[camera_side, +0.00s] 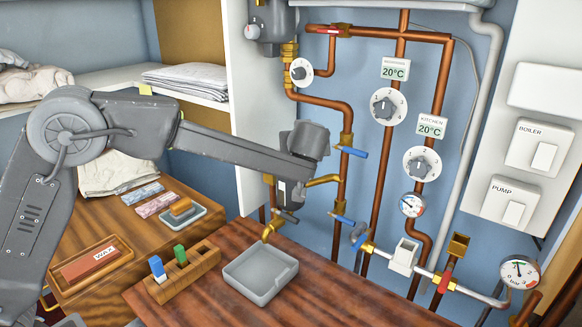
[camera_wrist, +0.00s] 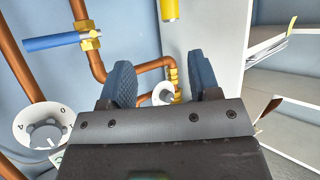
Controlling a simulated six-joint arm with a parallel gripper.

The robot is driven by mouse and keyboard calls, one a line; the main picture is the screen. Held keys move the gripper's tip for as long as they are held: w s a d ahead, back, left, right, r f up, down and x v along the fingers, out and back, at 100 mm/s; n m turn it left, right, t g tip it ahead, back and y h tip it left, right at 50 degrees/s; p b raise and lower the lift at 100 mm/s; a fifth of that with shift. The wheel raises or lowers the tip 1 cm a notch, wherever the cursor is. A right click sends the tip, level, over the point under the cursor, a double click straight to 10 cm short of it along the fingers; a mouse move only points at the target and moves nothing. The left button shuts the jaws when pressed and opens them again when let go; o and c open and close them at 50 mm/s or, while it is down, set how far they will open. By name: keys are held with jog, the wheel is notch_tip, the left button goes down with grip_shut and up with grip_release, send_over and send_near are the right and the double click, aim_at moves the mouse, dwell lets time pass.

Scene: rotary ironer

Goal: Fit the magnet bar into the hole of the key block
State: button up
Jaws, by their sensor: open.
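A long wooden block with slots (camera_side: 188,274), which looks like the key block, sits on the front wooden top. A blue and white bar (camera_side: 157,268) and a green bar (camera_side: 180,255) stand upright in it. I cannot tell which piece, if any, is the magnet bar; no hole can be made out clearly. My gripper (camera_wrist: 162,82) is open and empty in the wrist view, its two blue-grey fingers apart and facing the pipe wall. In the side view my wrist is high, above and to the right of the block; its fingers cannot be made out there.
An empty grey tray (camera_side: 230,278) lies right of the block. Copper pipes (camera_side: 345,190), valves and dials crowd the wall.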

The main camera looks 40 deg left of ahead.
jog(key=shift+g, duration=0.5)
jog(key=x, duration=0.8)
jog(key=shift+s+a+f, duration=0.15)
jog(key=shift+f, duration=0.3)
jog(key=shift+a+r+x, duration=0.1)
jog(key=shift+a+x, duration=0.05)
jog(key=shift+x, duration=0.85)
jog(key=shift+a+r+x, duration=0.1)
jog(key=shift+r+x, duration=0.05)
jog(key=shift+x, duration=0.85)
jog(key=shift+a+r+x, duration=0.1)
jog(key=shift+a+x, duration=0.05)
jog(key=shift+x, duration=0.85)
jog(key=shift+s, duration=0.15)
jog(key=shift+r, duration=0.1)
grip_shut()
